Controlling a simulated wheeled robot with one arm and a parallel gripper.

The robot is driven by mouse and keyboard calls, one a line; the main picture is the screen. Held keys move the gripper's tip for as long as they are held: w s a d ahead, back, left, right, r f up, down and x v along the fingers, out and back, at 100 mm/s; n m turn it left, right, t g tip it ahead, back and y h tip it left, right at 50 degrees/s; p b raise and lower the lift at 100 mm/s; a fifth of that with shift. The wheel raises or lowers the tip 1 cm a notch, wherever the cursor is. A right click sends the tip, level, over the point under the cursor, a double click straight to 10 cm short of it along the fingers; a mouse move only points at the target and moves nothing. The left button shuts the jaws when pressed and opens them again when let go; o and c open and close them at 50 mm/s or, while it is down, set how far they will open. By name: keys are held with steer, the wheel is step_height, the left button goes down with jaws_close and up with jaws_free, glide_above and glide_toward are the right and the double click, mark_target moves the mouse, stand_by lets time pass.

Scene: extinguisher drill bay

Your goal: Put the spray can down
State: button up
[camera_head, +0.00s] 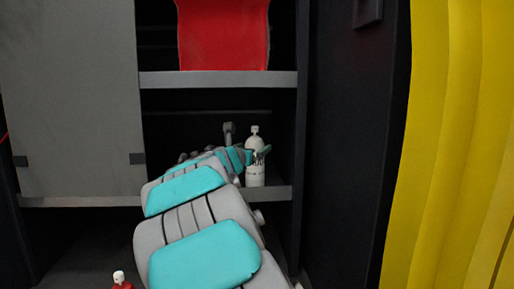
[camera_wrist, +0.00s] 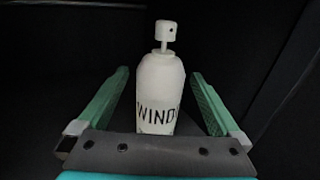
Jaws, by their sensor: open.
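The white spray can (camera_head: 255,172) stands upright on the lower shelf (camera_head: 278,193) of a dark cabinet, in the middle of the head view. In the wrist view the can (camera_wrist: 160,88) shows a white nozzle and dark letters reading "WIND". My gripper (camera_wrist: 160,88) has its two green fingers apart, one on each side of the can, with a gap on both sides. In the head view my gripper (camera_head: 258,152) reaches to the can at the shelf, and my arm hides part of the shelf to its left.
A red object (camera_head: 223,35) is on the upper shelf (camera_head: 218,79) above the can. A grey panel (camera_head: 70,100) covers the left side of the cabinet. A yellow surface (camera_head: 455,150) stands at the right. A small red and white object (camera_head: 120,280) is at the bottom.

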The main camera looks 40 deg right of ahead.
steer(key=v, duration=0.7)
stand_by(0.3)
